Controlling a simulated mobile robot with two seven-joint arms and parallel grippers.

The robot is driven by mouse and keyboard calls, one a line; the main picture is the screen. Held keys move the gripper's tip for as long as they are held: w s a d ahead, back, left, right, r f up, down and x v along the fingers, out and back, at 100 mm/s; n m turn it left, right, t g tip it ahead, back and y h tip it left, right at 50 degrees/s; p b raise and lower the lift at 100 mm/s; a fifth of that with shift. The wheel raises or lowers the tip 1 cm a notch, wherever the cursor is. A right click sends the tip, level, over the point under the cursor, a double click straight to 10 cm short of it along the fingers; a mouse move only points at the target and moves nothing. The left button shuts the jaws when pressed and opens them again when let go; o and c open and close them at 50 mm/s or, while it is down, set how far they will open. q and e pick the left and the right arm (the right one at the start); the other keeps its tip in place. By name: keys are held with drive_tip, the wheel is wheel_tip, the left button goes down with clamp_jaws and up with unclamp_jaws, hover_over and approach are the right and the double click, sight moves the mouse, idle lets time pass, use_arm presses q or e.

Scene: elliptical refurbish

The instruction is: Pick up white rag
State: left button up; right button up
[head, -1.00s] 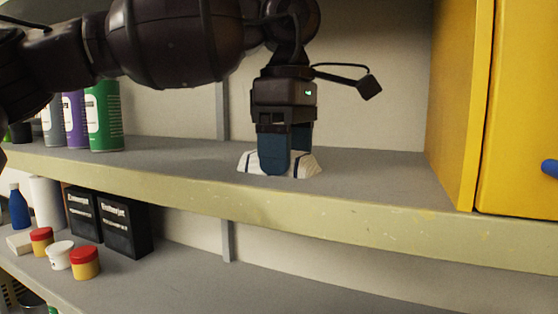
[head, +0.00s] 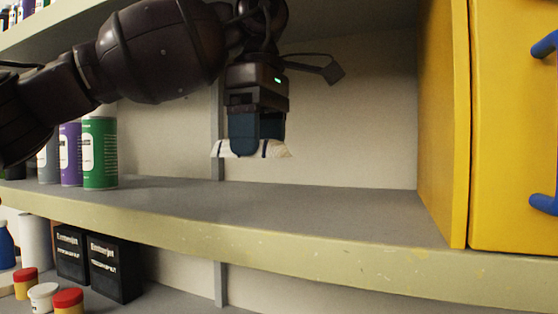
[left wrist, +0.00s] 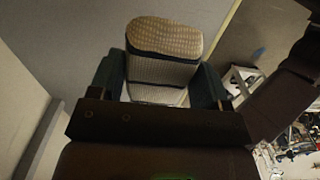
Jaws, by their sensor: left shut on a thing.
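The white rag (head: 277,150) is a folded white cloth with dark stripes. It hangs in my left gripper (head: 257,148), clear above the upper shelf board (head: 290,212). The gripper is shut on the rag, pointing down, and its fingers hide the rag's middle. In the left wrist view the rag (left wrist: 165,38) shows between the two blue-green fingers of the left gripper (left wrist: 160,75), with its rounded, textured end sticking out past them. My right gripper is not in view.
Green (head: 99,155), purple (head: 70,155) and grey cans stand on the shelf at left. A yellow cabinet (head: 442,120) with blue handles bounds the right. Black boxes (head: 112,268) and small red-lidded jars (head: 26,282) sit on the lower shelf. The shelf under the rag is bare.

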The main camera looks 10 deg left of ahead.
use_arm(q)
drive_tip(key=w+a, duration=0.1)
drive_tip(key=a, duration=0.4)
drive_tip(key=w+a, duration=0.1)
drive_tip(key=a, duration=0.5)
drive_tip(key=w+a, duration=0.1)
drive_tip(key=a, duration=0.4)
drive_tip(key=shift+w+a+p, duration=0.1)
drive_tip(key=shift+a+p, duration=0.2)
drive_tip(key=shift+p, duration=0.05)
